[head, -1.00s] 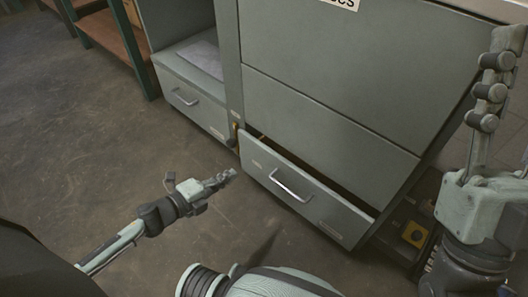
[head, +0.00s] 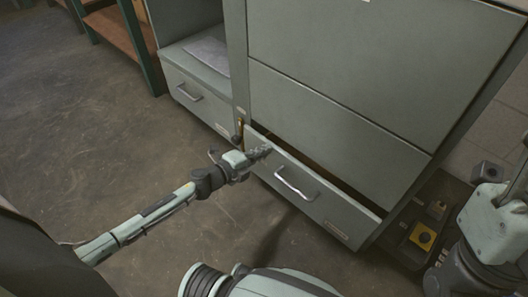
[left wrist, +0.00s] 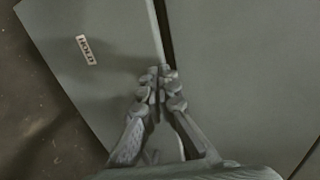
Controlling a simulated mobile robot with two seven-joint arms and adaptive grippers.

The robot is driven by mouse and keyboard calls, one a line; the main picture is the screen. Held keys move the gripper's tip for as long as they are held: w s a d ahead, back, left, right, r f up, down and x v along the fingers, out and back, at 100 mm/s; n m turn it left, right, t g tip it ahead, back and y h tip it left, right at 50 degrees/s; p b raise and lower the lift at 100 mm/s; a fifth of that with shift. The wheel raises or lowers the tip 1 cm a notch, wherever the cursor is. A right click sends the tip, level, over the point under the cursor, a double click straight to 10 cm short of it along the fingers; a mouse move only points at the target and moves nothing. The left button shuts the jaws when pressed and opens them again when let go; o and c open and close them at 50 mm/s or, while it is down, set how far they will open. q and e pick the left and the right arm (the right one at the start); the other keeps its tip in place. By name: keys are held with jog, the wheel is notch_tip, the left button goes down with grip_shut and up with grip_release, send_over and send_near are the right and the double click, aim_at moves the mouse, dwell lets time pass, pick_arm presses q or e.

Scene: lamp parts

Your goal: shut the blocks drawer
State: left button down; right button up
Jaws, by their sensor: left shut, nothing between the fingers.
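A grey-green drawer (head: 318,200) with a silver bar handle (head: 295,184) stands partly open at the bottom of the large cabinet. A dark gap shows behind its top edge. My left gripper (head: 263,152) is shut and empty, with its fingertips at the upper left part of the drawer front, left of the handle. I cannot tell whether they touch it. In the left wrist view the shut fingers (left wrist: 158,75) are over a grey panel (left wrist: 95,75) with a small white label, beside a dark seam. My right gripper is out of view.
A second drawer (head: 195,98), looking shut, is at the left under an open bay. A dark unit with a yellow square (head: 423,236) stands on the floor to the right, near my right arm. The floor at the left is clear.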

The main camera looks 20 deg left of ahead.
pick_arm(q)
jog(key=shift+w, duration=0.1)
jog(key=shift+w+d, duration=0.25)
jog(key=shift+w, duration=0.4)
jog(key=shift+w+d, duration=0.25)
jog(key=shift+w, duration=0.35)
jog(key=shift+s+a, duration=0.1)
